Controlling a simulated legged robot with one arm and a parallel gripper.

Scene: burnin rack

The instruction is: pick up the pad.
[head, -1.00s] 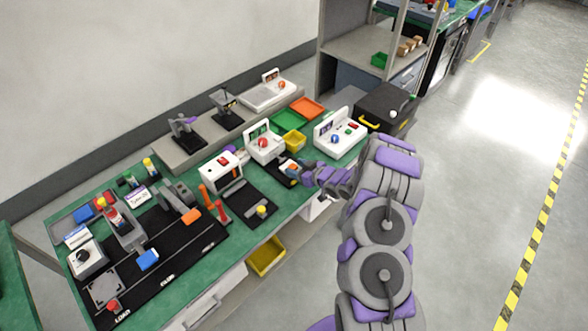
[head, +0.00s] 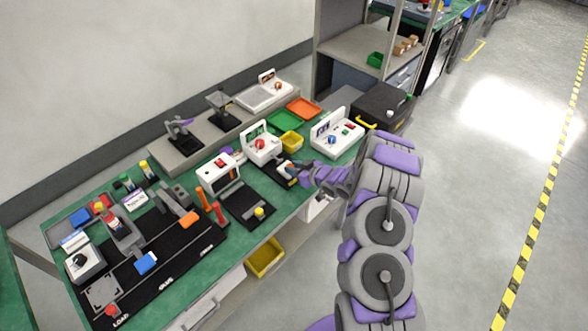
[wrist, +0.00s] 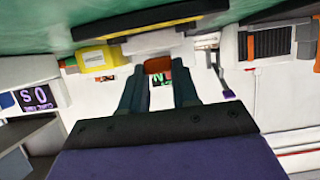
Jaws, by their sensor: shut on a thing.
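My gripper (head: 298,168) is at the front of the green bench, beside a black mat (head: 283,174) in front of a white station with a red knob (head: 261,145). In the wrist view my gripper's two dark fingers (wrist: 158,76) are shut on a small orange-brown piece (wrist: 158,64), which I take to be the pad. In the head view a small orange spot shows at the fingertips, too small to read clearly. I cannot tell whether the piece still touches what is under it.
A white control box (head: 336,141) and a black case (head: 384,107) stand right of my gripper. A yellow bin (head: 291,141), a green tray (head: 286,121) and an orange tray (head: 303,108) lie behind.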

